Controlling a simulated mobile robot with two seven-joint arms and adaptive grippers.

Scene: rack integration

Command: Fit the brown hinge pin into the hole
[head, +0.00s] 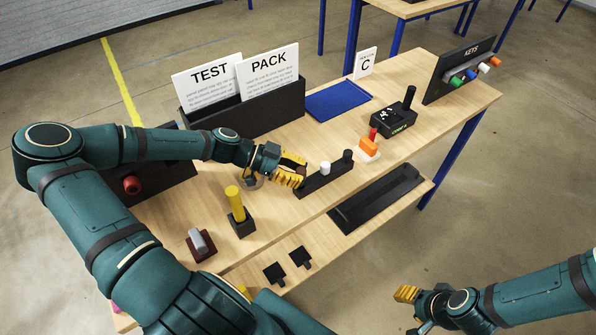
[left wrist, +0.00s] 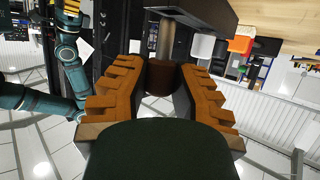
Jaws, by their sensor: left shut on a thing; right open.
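My left gripper (head: 294,178) is shut on the brown hinge pin, at the left end of a black block (head: 328,180) on the table. In the left wrist view the pin's brown head (left wrist: 163,76) sits between the orange fingers of the left gripper (left wrist: 160,92). Its grey shaft points away towards a dark block (left wrist: 200,12). I cannot tell whether the shaft tip is inside a hole. A white knob (head: 324,168) and a black knob (head: 347,156) stand on the black block. My right gripper (head: 405,295) is open and empty, off the table at the lower right.
A yellow peg (head: 234,200) and a grey cylinder (head: 198,241) stand nearer the front left. An orange block (head: 369,148), a black box (head: 392,121) and a blue mat (head: 338,100) lie behind. A black tray (head: 375,203) is on the lower shelf.

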